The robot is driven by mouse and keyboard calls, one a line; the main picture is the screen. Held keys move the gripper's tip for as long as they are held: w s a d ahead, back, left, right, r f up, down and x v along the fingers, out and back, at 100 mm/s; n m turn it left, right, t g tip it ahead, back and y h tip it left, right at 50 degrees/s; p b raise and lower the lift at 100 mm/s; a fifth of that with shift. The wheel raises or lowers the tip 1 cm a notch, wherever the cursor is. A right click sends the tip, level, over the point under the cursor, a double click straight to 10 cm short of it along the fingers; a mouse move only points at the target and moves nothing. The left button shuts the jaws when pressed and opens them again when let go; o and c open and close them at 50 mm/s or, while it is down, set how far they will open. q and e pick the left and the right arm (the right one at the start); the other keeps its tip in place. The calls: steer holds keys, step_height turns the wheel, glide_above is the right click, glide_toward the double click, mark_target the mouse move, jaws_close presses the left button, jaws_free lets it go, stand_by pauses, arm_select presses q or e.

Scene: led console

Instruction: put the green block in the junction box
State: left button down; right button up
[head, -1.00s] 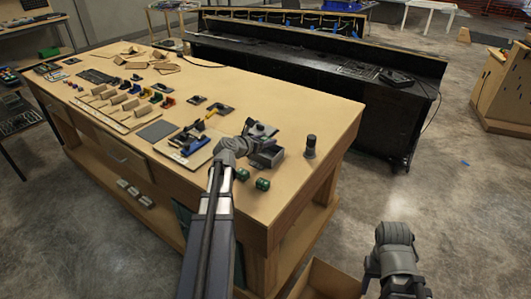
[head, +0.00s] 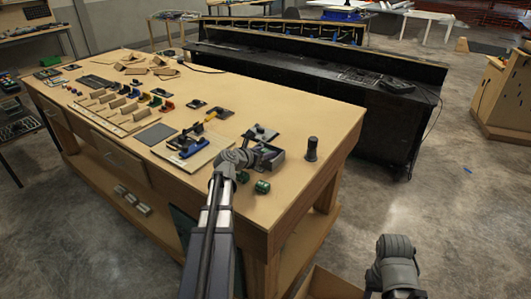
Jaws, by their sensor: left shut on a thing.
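The junction box (head: 268,160) is a small grey open box near the right end of the workbench. A dark, faintly purple shape shows in or over its opening. Two small green blocks are near the bench's front edge: one green block (head: 262,187) is in clear view, and another green block (head: 243,177) is partly hidden beside my left arm. My left gripper (head: 250,156) is at the box's left side, low over the bench. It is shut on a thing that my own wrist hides. My right arm shows at the lower right; its fingers are out of sight.
A dark upright cylinder (head: 311,149) stands right of the box. A dark plate (head: 262,133) lies behind it. A black console (head: 330,88) stands behind.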

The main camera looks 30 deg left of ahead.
arm_select(q)
steer(key=shift+f, duration=0.25)
steer(key=shift+c, duration=2.2)
jaws_free()
steer(key=shift+d, duration=0.1)
steer(key=shift+o, duration=0.8)
steer(key=shift+r, duration=0.25)
steer(key=shift+r+p, duration=0.35)
steer(key=shift+p, duration=0.2)
steer(key=p+v, duration=0.4)
steer(key=v, duration=0.7)
steer(key=shift+w, duration=0.1)
steer(key=shift+s+r, duration=0.2)
steer(key=shift+s, duration=0.4)
